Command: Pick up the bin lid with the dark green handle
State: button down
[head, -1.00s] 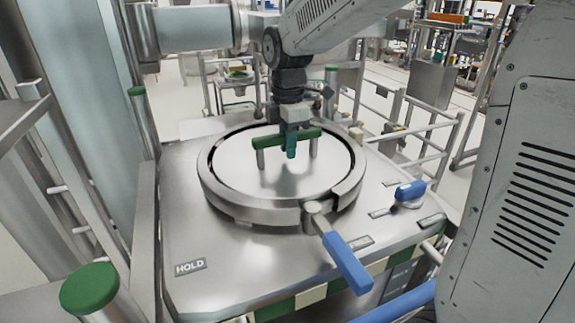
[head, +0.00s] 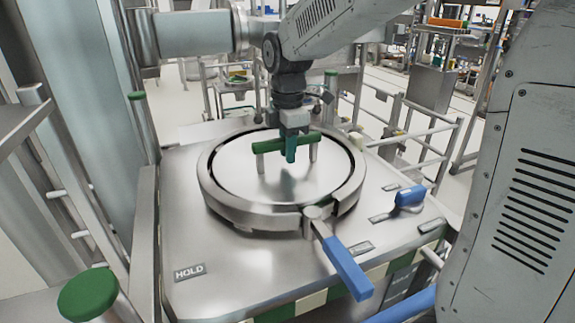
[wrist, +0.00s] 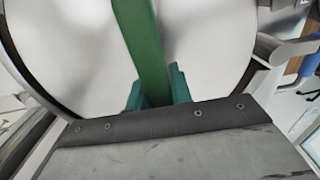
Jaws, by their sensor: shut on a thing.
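The round metal bin lid (head: 240,180) lies within the raised metal ring (head: 255,216) on top of the bin housing. Its dark green bar handle (head: 268,146) stands on two metal posts above the lid. My gripper (head: 291,153) is above the lid, with its teal fingers shut on the handle right of its middle. In the wrist view the green handle (wrist: 141,45) runs down between the teal fingertips (wrist: 158,88). Part of the handle between the fingers is hidden.
A blue-handled clamp lever (head: 345,265) sticks out from the ring's front. A smaller blue knob (head: 410,196) sits on the housing at the right. A green-capped post (head: 87,294) stands front left. Metal railings (head: 425,140) run along the right.

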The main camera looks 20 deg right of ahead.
jog(key=shift+r, duration=0.1)
notch_tip(320, 180, up, 10)
jog(key=shift+r, duration=0.25)
jog(key=shift+r, duration=0.1)
dwell(0.5)
notch_tip(320, 180, up, 8)
dwell(1.5)
jog(key=shift+s+d+r, duration=0.1)
